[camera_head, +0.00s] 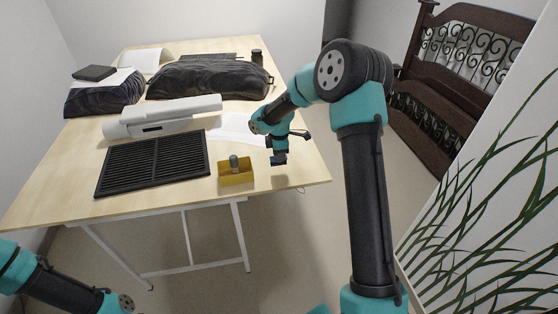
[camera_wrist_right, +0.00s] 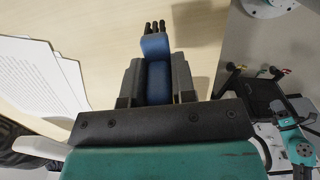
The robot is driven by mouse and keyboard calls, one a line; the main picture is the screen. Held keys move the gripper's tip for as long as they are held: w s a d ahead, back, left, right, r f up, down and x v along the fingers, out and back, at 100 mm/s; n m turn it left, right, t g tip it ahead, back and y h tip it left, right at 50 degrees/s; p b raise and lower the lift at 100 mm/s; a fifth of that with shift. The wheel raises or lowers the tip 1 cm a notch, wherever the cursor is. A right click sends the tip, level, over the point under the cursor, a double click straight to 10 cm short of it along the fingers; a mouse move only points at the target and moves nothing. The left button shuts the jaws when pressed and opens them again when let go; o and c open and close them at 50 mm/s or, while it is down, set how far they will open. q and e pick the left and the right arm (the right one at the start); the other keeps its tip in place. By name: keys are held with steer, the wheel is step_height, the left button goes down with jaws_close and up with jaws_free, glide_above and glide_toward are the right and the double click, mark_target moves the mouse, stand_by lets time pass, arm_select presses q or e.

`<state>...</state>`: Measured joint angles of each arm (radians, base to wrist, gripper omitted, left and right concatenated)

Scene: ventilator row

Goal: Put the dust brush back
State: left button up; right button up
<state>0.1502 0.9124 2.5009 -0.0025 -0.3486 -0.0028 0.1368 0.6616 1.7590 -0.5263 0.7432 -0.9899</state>
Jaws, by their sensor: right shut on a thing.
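My right gripper (camera_head: 279,152) is above the right part of the table, to the right of the yellow box (camera_head: 236,178). In the right wrist view, my right gripper (camera_wrist_right: 158,85) is shut on a blue thing with dark tufts at its far end, which I take to be the dust brush (camera_wrist_right: 155,47). The fingers hide part of it. In the head view it is small and dark below the gripper. The yellow box is open-topped and holds a grey upright piece. My left arm shows at the lower left; its gripper is out of view.
A black slatted grille (camera_head: 153,164) lies left of the box. Behind it are a long white unit (camera_head: 165,117), paper sheets (camera_head: 236,130), and dark covered bundles (camera_head: 210,77). A dark jar (camera_head: 257,57) stands at the back right. The table's right edge is close to the gripper.

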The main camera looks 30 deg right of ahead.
steer(key=shift+w+d+f, duration=0.15)
steer(key=shift+w+f, duration=0.15)
steer(key=shift+f, duration=1.5)
steer(key=shift+f, duration=0.15)
steer(key=o, duration=0.9)
step_height(320, 180, up, 12)
steer(key=shift+r, duration=0.2)
